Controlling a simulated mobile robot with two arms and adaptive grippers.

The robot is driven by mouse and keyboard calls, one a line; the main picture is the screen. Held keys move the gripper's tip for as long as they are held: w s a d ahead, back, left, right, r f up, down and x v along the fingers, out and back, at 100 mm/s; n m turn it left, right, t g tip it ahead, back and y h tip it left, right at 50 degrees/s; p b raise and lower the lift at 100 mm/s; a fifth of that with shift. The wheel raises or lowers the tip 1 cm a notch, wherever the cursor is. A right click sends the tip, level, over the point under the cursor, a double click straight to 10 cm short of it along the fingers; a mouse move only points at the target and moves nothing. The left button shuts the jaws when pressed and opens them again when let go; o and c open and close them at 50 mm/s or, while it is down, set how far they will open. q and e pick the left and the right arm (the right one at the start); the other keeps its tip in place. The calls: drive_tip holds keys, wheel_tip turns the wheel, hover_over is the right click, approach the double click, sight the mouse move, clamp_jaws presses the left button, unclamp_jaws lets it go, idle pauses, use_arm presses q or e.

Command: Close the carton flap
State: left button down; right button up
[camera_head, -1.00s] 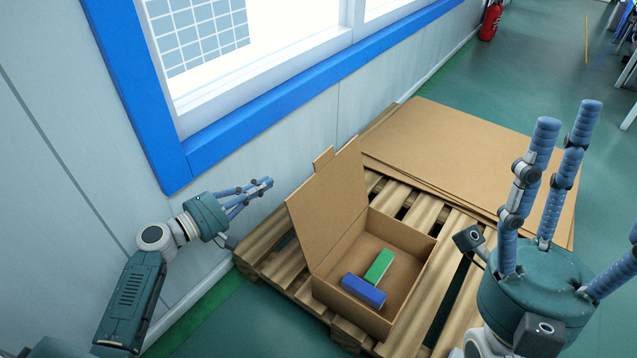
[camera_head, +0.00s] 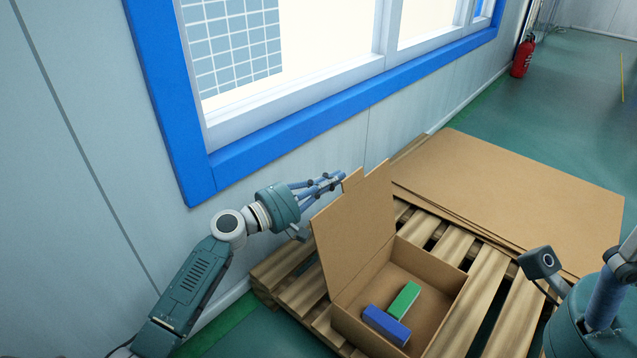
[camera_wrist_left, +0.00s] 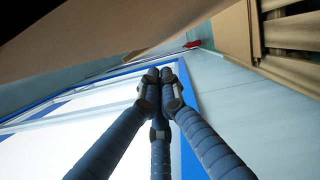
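The cardboard carton (camera_head: 452,310) stands on a pallet with its flap (camera_head: 355,235) raised on the left side, leaning slightly back. A green block (camera_head: 404,299) and a blue block (camera_head: 386,325) lie inside the carton. My left gripper (camera_head: 338,180) is behind the flap's upper edge, on the wall side, with its fingers together and empty. Its fingertips are close to the flap's tab; contact cannot be told. In the left wrist view, the fingers (camera_wrist_left: 163,75) converge and brown cardboard fills the upper left. My right gripper (camera_head: 606,295) is cut off at the right edge, its fingertips out of view.
The wooden pallet (camera_head: 488,292) also carries flat cardboard sheets (camera_head: 510,190) behind the carton. The wall with a blue-framed window (camera_head: 300,135) runs close along the left arm. A red fire extinguisher (camera_head: 523,56) stands far back.

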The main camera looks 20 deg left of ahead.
use_arm(q)
drive_tip(key=shift+s+d+r, duration=0.15)
drive_tip(key=shift+s+d, duration=0.05)
drive_tip(key=shift+d, duration=0.35)
